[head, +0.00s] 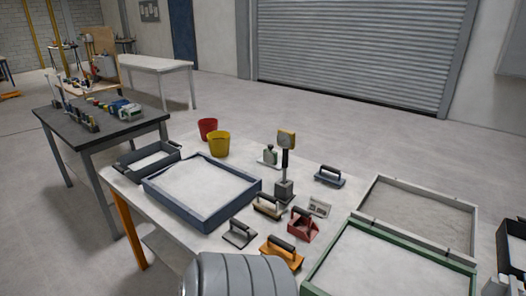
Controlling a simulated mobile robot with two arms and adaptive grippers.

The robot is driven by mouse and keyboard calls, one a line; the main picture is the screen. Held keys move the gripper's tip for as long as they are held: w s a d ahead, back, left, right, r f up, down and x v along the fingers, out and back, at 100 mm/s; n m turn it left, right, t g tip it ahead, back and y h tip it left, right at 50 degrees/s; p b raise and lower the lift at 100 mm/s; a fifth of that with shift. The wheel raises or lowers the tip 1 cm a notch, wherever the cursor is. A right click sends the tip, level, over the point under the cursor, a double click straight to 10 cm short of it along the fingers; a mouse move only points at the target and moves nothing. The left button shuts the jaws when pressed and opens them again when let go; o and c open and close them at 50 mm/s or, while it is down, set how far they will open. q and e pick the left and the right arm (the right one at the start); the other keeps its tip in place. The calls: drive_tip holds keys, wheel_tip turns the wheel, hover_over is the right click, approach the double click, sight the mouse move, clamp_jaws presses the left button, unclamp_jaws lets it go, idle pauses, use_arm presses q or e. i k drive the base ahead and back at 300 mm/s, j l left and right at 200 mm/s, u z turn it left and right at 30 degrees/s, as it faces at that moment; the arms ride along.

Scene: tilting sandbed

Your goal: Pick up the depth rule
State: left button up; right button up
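I cannot identify the depth rule with certainty. An upright tool with a yellow, dial-like head (286,139) and a dark shaft stands in a grey block (284,190) near the middle of the white table. Whether it is the depth rule or another gauge is too small to tell. A small pale card or plate with markings (319,206) is to its right. No gripper shows in the head view, so neither gripper can be seen near these things.
The white table (130,189) holds a blue-grey sand tray (202,207), a green-framed tray (335,262), a grey-framed tray (420,189), handled floats (281,252), a red cup (208,127) and a yellow cup (219,144). A dark bench (97,134) stands left.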

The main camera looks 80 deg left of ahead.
sight(285, 139)
drive_tip(key=u, duration=2.35)
drive_tip(key=j+z, duration=0.1)
drive_tip(key=j, duration=0.75)
